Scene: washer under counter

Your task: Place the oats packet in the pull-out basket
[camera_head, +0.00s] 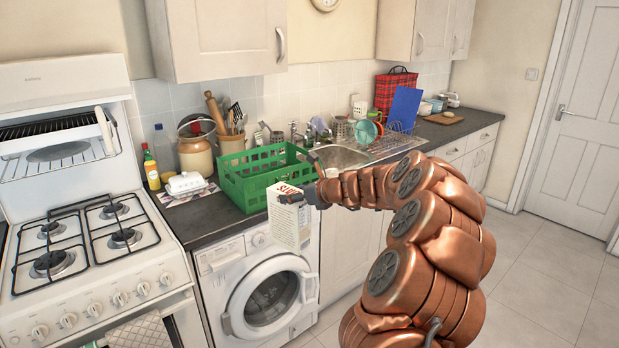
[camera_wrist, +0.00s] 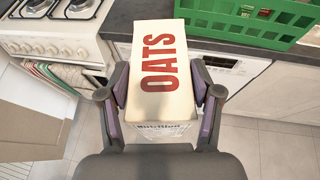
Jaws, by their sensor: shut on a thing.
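The oats packet (camera_head: 290,220) is a white box with red OATS lettering. It also shows in the wrist view (camera_wrist: 160,65), between the fingers. My gripper (camera_head: 305,192) is shut on the packet and holds it in the air in front of the counter and washing machine. In the wrist view my gripper (camera_wrist: 160,105) has one finger on each side of the packet. I cannot make out a pull-out basket in either view. A green slatted crate (camera_head: 250,185) stands on the counter, behind the packet and apart from it.
The washing machine (camera_head: 265,290) is under the counter, with the gas cooker (camera_head: 95,260) to its left. A butter dish (camera_head: 187,183) and bottles stand left of the crate. The sink (camera_head: 340,157) and dish rack are right. A beige panel (camera_wrist: 30,125) shows at lower left in the wrist view.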

